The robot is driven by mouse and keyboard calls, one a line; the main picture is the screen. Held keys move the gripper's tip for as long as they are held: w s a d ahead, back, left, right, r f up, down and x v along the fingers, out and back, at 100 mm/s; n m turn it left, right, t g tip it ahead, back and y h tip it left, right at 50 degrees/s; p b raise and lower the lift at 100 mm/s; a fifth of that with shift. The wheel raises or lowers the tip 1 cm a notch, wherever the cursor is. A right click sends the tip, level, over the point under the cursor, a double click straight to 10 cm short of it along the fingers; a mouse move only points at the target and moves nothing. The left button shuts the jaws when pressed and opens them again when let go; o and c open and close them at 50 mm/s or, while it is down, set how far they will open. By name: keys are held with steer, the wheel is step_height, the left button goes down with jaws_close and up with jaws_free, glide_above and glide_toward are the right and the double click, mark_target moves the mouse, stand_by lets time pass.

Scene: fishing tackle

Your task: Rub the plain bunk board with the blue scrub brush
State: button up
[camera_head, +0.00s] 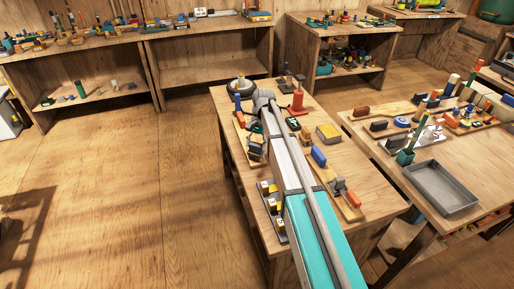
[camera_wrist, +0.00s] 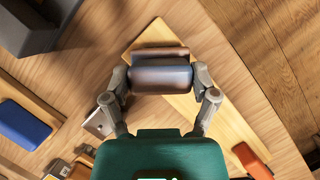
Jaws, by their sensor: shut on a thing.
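My gripper (camera_wrist: 160,82) is shut on a dark grey-blue block (camera_wrist: 160,76) with a brownish upper strip; I cannot tell whether it is the blue scrub brush. The block is over a plain light wooden board (camera_wrist: 226,122) in the wrist view, and contact is unclear. A bright blue block (camera_wrist: 22,125) lies on another wooden piece at the left there. A blue block (camera_head: 318,156) lies right of my arm.
An orange block (camera_wrist: 252,160) is near the board's lower end. Beside my arm on the table (camera_head: 375,195) are a red upright piece (camera_head: 297,101), a yellow-topped box (camera_head: 328,134) and small bottles (camera_head: 270,195). A grey tray (camera_head: 441,188) stands on the right-hand table. Floor is open at left.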

steer(key=shift+w+a, duration=0.2)
steer(key=shift+w, duration=0.75)
steer(key=shift+w+a+f, duration=0.1)
steer(key=shift+w+a, duration=0.1)
steer(key=shift+w, duration=0.7)
steer(key=shift+w+a, duration=0.2)
steer(key=shift+w, duration=0.7)
steer(key=shift+s+d, duration=0.2)
steer(key=shift+s, duration=0.75)
steer(key=shift+s+d, duration=0.2)
steer(key=shift+s, duration=0.75)
steer(key=shift+s, duration=0.15)
